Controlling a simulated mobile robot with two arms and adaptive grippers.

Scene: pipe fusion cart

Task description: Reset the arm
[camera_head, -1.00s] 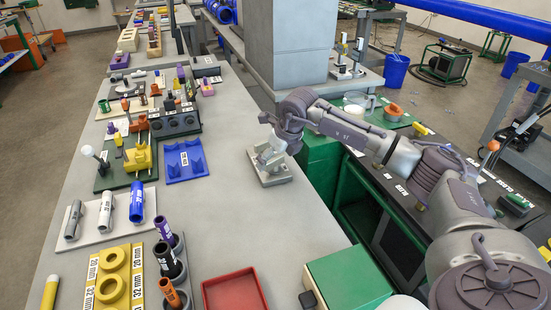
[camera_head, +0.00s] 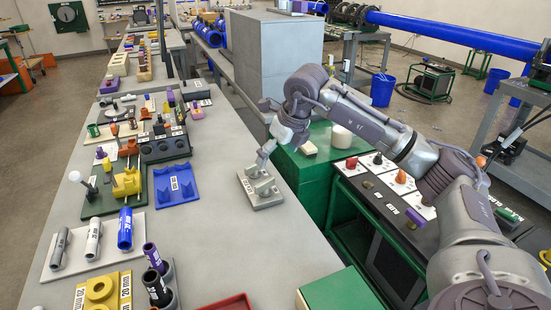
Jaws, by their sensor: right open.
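My right arm reaches in from the right and bends down over the long grey bench (camera_head: 215,235). Its gripper (camera_head: 262,160) is open, pointing down and to the left, close above a small light-grey fixture (camera_head: 262,197) near the bench's right edge. The gripper is small in view, and I cannot tell whether its fingertips touch the fixture. Nothing shows held in it. My left gripper is not in view.
A blue cradle (camera_head: 176,186), a yellow fitting on a dark green board (camera_head: 126,182) and a blue tube (camera_head: 125,229) lie to the left. A red tray (camera_head: 230,303) is at the bottom. A green cabinet (camera_head: 310,165) stands right of the bench. The bench middle is clear.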

